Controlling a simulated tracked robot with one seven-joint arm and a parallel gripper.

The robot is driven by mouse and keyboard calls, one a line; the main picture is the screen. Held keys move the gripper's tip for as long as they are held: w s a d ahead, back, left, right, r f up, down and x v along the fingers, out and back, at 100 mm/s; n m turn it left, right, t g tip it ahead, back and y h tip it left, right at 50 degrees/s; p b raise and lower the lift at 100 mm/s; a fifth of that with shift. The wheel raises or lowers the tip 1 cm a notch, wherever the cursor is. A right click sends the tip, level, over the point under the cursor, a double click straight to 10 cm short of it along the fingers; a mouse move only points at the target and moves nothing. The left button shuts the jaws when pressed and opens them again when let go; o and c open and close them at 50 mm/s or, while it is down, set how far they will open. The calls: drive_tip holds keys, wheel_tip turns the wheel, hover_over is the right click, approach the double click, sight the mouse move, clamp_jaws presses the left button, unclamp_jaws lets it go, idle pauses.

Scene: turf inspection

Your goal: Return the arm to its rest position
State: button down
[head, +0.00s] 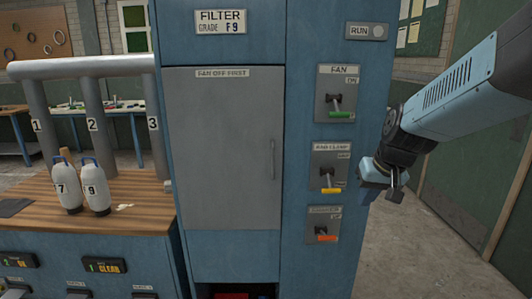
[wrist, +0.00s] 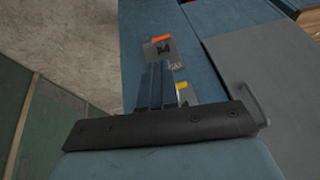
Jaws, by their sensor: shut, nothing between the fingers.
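My blue arm enters from the right in the head view. My gripper (head: 394,190) is at its end, just right of the blue filter cabinet's front, at about the height of the middle switch. Its jaws are shut and empty. In the wrist view my gripper (wrist: 158,72) shows its fingers together, in front of the cabinet's switch column. An orange-tipped lever on its plate (wrist: 160,51) lies beyond the fingertips, and a yellow lever tip (wrist: 182,87) shows beside them. I cannot tell the exact gap to the cabinet.
The cabinet (head: 222,250) has a closed grey door (head: 220,150) with a handle. Its switch column has a green-tipped fan lever (head: 338,100), a yellow one (head: 329,178) and an orange one (head: 322,230). Floor (head: 430,235) is clear at right.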

drive_tip(key=s+r, duration=0.3)
drive_tip(key=s, duration=0.3)
drive_tip(key=s+r+t+h, duration=0.1)
drive_tip(key=s+r, duration=0.2)
drive_tip(key=s, duration=0.4)
drive_tip(key=shift+s+a+r, duration=0.15)
drive_tip(key=shift+a+r, duration=0.1)
drive_tip(key=shift+a, duration=0.2)
